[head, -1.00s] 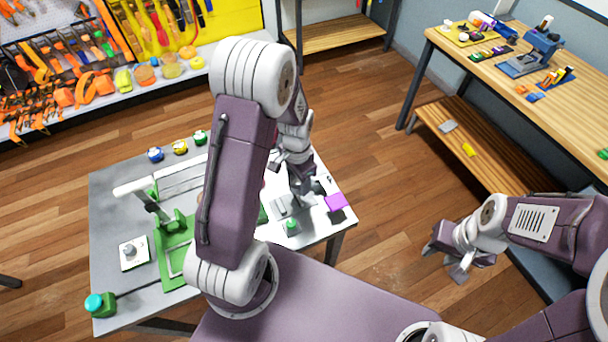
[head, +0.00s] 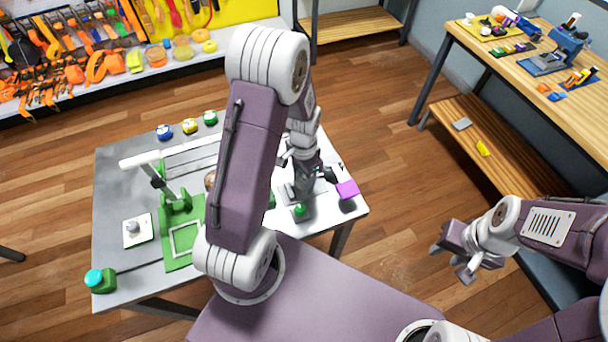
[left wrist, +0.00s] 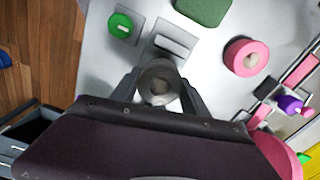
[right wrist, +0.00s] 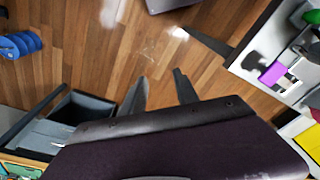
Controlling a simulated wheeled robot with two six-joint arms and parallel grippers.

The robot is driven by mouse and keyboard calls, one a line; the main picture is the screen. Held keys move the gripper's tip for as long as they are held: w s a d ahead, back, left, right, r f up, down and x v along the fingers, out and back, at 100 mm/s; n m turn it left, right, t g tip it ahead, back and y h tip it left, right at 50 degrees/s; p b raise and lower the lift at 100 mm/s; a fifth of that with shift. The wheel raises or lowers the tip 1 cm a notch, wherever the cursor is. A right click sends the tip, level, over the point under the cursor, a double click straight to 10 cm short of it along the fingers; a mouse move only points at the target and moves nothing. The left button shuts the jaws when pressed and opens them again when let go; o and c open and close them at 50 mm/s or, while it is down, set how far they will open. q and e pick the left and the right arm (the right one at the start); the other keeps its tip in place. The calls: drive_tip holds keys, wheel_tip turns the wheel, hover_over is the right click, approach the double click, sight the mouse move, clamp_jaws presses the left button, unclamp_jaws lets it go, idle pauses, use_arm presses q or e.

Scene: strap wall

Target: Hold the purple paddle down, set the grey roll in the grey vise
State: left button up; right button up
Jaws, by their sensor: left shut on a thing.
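The purple paddle (head: 347,189) is at the right edge of the grey table, and it also shows in the right wrist view (right wrist: 271,73). No gripper touches it. My left gripper (left wrist: 160,85) is shut on the grey roll (left wrist: 160,88), whose round end and dark hole show between the fingers. Grey parallel bars that look like the grey vise (left wrist: 173,40) lie just past the roll, beside a green knob (left wrist: 121,25). I cannot tell the roll's height above the table. My right gripper (head: 465,265) is open and empty, over the floor right of the table.
A pink roll (left wrist: 247,57) and a dark green block (left wrist: 203,10) are near the left gripper. A green frame with a white-handled lever (head: 182,225) stands on the table's left half. A workbench (head: 520,80) stands at the right. Floor separates it from the table.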

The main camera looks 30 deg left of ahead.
drive_tip(key=shift+d, duration=0.1)
drive_tip(key=c, duration=0.4)
drive_tip(key=shift+s, duration=0.25)
clamp_jaws()
drive_tip(key=w+a+r+n, duration=0.3)
drive_tip(key=w+a, duration=0.4)
drive_tip(key=w, duration=0.1)
drive_tip(key=w+a+r+n, duration=0.3)
drive_tip(key=w+a, duration=0.3)
drive_tip(key=w, duration=0.1)
drive_tip(key=s+a+f+n+g, duration=0.1)
drive_tip(key=s+a+f+n, duration=0.15)
drive_tip(key=a, duration=0.45)
drive_tip(key=s+a+f+n, duration=0.1)
drive_tip(key=a+f+n, duration=0.15)
drive_tip(key=a, duration=0.45)
drive_tip(key=shift+m, duration=0.4)
drive_tip(key=shift+a+f, duration=0.15)
drive_tip(key=shift+f, duration=3.55)
